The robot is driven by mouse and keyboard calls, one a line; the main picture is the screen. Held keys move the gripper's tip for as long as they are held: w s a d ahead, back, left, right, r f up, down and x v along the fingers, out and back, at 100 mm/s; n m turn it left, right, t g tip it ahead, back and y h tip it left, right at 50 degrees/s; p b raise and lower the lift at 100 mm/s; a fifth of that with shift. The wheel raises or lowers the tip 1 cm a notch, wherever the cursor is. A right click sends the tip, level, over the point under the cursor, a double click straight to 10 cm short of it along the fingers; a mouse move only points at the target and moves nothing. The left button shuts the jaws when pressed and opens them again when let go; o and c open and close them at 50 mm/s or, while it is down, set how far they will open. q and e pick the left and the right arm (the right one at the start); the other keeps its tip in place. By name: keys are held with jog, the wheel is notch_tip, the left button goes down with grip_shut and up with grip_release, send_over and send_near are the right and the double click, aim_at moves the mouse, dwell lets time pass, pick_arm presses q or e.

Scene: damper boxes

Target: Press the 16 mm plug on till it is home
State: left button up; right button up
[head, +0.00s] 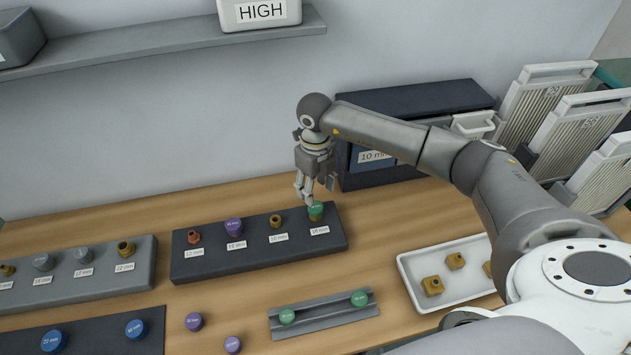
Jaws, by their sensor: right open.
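A green plug (316,208) sits on top of a brass fitting at the right end of the dark grey block (262,255). The label (320,230) in front of that fitting is small and looks like 16 or 18 mm. I cannot tell how far down the plug sits on the fitting. My right gripper (308,200) is open and points down, just left of and slightly above the green plug. I cannot tell whether a fingertip touches it. My left gripper is not in view.
The block also holds a purple plug (234,227) and bare fittings. Two green plugs lie on a grey rail (322,323) in front. A white tray (409,278) with brass pieces stands to the right. A dark box (350,182) stands close behind my right gripper.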

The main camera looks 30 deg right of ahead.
aim_at(316, 206)
jog(key=f+b, duration=0.2)
jog(key=f, duration=0.2)
jog(key=shift+w, duration=0.2)
notch_tip(316, 206, down, 3)
jog(key=shift+r+b, duration=0.15)
jog(key=shift+b, duration=1)
jog(key=shift+f, duration=0.25)
jog(key=shift+d+f+b, duration=0.1)
jog(key=shift+f+b, duration=0.15)
jog(key=shift+b, duration=0.05)
jog(key=shift+r, duration=0.1)
jog(key=shift+c, duration=0.5)
jog(key=c, duration=0.9)
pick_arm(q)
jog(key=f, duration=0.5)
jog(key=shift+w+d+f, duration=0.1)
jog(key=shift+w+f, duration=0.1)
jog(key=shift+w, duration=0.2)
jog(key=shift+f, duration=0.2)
pick_arm(e)
jog(key=shift+f, duration=0.25)
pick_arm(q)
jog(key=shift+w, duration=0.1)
pick_arm(e)
jog(key=o, duration=1.1)
